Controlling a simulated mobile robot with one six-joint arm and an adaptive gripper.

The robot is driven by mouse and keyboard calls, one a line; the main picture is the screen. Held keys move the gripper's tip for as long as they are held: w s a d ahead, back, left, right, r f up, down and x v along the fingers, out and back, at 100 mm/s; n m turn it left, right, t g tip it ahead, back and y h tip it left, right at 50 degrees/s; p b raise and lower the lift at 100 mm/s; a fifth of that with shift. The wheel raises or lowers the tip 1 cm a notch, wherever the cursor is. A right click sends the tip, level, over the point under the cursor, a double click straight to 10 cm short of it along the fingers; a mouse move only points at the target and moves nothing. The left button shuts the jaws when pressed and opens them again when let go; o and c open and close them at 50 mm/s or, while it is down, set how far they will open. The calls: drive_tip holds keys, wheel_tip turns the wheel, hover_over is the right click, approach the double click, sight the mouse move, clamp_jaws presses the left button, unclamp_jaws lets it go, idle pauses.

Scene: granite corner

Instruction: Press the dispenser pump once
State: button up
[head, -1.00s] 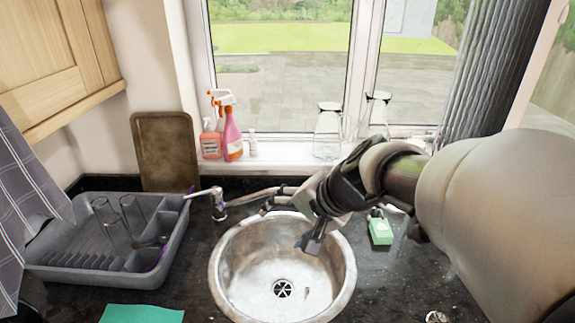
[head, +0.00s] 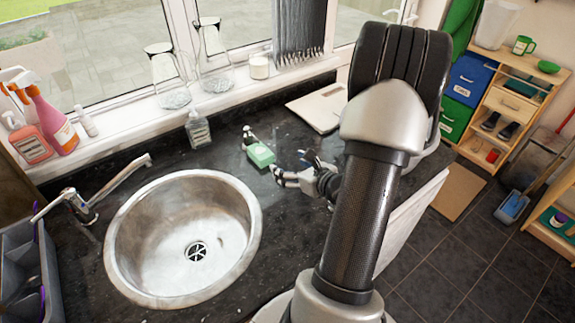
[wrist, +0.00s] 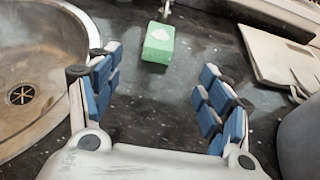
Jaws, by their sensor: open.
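A clear bottle with a pump top (head: 198,131) stands at the back of the counter, right of the tap and below the window sill. A small green block-like thing (head: 261,154) lies to its right, with a small dark and pale piece at its far end; I cannot tell if that is part of it. The green thing also shows in the wrist view (wrist: 158,43), with a pale mark on top. My gripper (head: 291,166) is open and empty, just right of the green thing. In the wrist view its blue-padded fingers (wrist: 160,66) are spread, with bare counter between them.
The round steel sink (head: 185,195) is left of my gripper. Glasses (head: 165,75) and spray bottles (head: 48,122) stand along the sill. A flat pale board (head: 318,106) lies at the back right. Dark counter between sink and gripper is clear.

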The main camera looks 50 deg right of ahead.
sight(262, 153)
drive_tip(key=shift+d, duration=0.1)
drive_tip(key=b+x, duration=0.3)
drive_tip(key=x, duration=1.4)
drive_tip(key=shift+w+b, duration=0.2)
drive_tip(key=shift+b, duration=0.2)
drive_tip(key=c, duration=1.1)
